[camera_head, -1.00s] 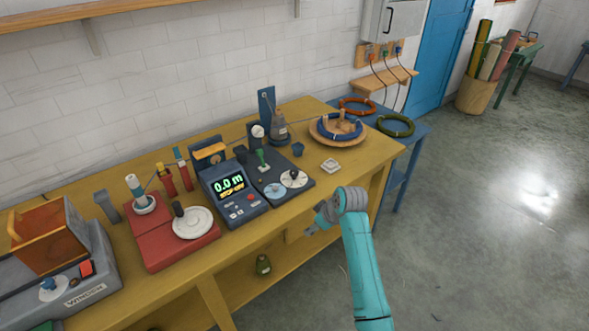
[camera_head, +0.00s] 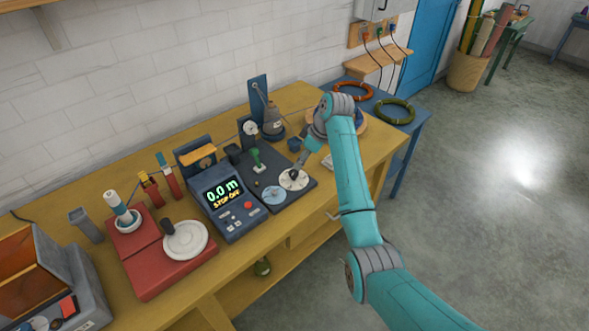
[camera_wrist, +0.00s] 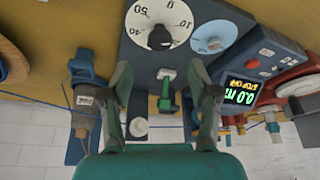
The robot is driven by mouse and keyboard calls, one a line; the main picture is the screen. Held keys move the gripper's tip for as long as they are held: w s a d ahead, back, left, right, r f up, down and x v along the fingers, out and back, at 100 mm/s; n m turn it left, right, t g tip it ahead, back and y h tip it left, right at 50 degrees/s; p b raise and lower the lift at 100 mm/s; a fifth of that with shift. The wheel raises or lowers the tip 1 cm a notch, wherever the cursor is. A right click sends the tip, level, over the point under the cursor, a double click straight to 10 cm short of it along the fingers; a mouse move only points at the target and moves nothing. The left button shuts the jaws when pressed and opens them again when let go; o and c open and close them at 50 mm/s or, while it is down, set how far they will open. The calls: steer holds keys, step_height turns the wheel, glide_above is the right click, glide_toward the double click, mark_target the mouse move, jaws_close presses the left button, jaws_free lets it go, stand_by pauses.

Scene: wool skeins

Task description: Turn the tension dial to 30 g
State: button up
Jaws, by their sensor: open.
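A white numbered dial with a black knob (camera_head: 294,181) lies on the dark grey panel; I take it for the tension dial.
A pale blue dial (camera_head: 274,195) is beside the white one. A green lever (camera_head: 257,160) stands behind on the same panel. The display box (camera_head: 222,200) reads 0.0 m. A grey cone-shaped weight (camera_head: 271,120) stands behind; a small blue cup (camera_head: 294,145) is close to my gripper.

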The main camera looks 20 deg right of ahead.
mark_target(294, 172)
steer(key=x, duration=0.7)
steer(key=shift+w+f, duration=0.1)
steer(key=shift+f, duration=0.05)
steer(key=c, duration=1.1)
